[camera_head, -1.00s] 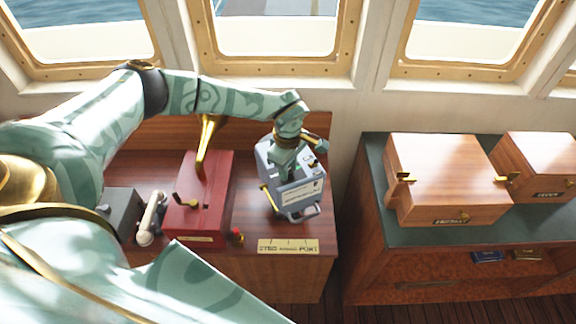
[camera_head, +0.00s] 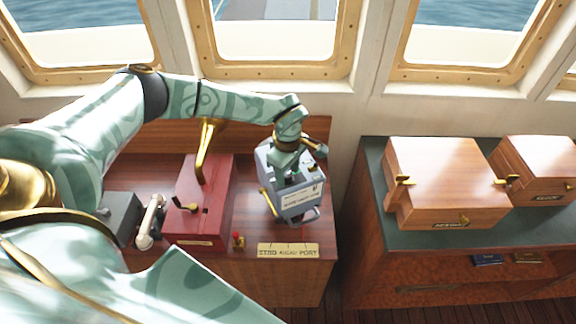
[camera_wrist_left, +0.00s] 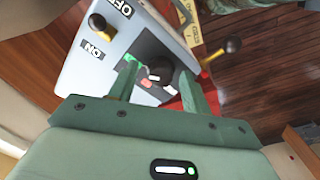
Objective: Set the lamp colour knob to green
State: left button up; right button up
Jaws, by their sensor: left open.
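The grey lamp box (camera_head: 303,206) stands on the wooden console, below my left gripper (camera_head: 289,178). In the left wrist view, the dark round colour knob (camera_wrist_left: 160,70) sits on the box's panel (camera_wrist_left: 75,70), with a green mark (camera_wrist_left: 133,58) and a red mark (camera_wrist_left: 146,84) beside it. My left gripper (camera_wrist_left: 158,74) is open, with one finger on each side of the knob. I cannot tell whether the fingers touch it or exactly where the knob points. A lever switch (camera_wrist_left: 98,22) with OFF and ON labels is on the same panel.
A red box (camera_head: 200,205) with brass levers and a telephone handset (camera_head: 150,221) stand left of the lamp box. A brass plate (camera_head: 288,251) lies at the console's front edge. Wooden boxes (camera_head: 440,180) stand on the right cabinet. The windows are behind.

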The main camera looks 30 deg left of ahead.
aim_at(288, 174)
pick_arm(q)
notch_tip(288, 174, up, 16)
jog(key=b, duration=0.1)
jog(key=shift+r, duration=0.15)
dwell(0.5)
